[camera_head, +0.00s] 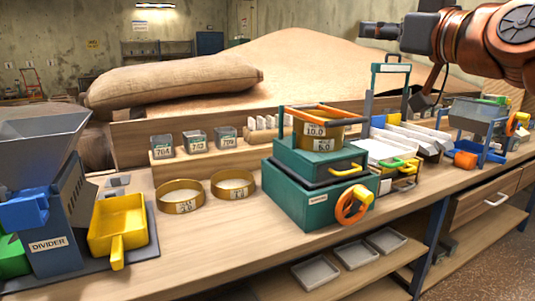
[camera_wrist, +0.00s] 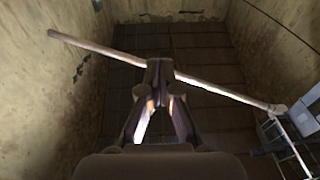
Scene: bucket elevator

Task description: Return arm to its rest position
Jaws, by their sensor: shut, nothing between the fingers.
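My arm, orange and dark, reaches in from the upper right of the head view, raised above the bench. My gripper (camera_head: 378,31) is at its dark left end, pointing left, clear of everything on the bench. In the wrist view my gripper (camera_wrist: 160,72) shows from behind with its fingertips together and nothing held. A long pale pole (camera_wrist: 225,92) crosses behind the fingertips there. How far off it is, I cannot tell.
The wooden bench (camera_head: 230,222) carries a grey-blue divider (camera_head: 62,215), a yellow scoop (camera_head: 118,225), brass sieves (camera_head: 233,185) and a green machine (camera_head: 305,190) with an orange handwheel. Behind lie a full sack (camera_head: 175,80) and a grain heap (camera_head: 320,65). Air around my gripper is free.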

